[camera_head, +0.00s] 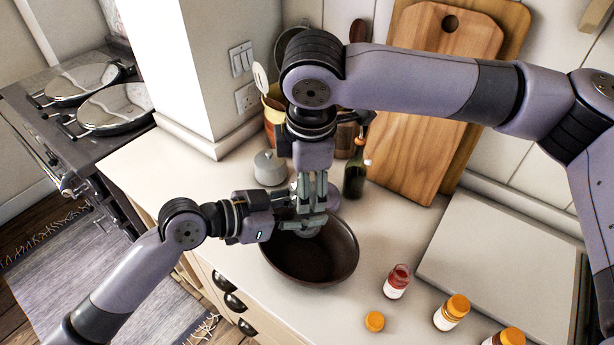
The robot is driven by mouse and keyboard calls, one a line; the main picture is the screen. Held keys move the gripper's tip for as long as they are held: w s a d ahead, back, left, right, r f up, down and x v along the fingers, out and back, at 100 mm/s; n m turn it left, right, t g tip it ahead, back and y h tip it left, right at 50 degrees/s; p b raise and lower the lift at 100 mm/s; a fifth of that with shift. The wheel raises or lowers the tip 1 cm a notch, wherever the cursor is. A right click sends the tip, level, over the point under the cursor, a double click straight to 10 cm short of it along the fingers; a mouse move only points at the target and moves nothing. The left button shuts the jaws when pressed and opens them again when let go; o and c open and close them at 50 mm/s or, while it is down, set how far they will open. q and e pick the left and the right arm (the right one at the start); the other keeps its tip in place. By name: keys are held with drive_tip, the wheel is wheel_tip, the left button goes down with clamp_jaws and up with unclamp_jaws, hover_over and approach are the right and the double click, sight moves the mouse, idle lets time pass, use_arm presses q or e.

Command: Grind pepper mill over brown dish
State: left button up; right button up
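The brown dish (330,262) is a wide, dark, round bowl on the pale counter. The pepper mill (309,232) is mostly hidden by my fingers; a pale grey part shows just over the dish's far side. My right gripper (312,197) points down from above and seems closed around the mill's upper part. My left gripper (310,220) reaches in from the left, its fingers seemingly closed around the mill lower down. The fingers of both grippers are close together, and the exact contact is hard to see.
A grey lidded pot (270,168), a dark bottle (355,174) and a utensil holder (272,112) stand behind. Wooden boards (425,150) lean on the wall. A red-topped jar (397,281) and several orange-lidded jars (452,312) stand right of the dish. A stove (100,105) is left.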

drive_tip(key=c, duration=1)
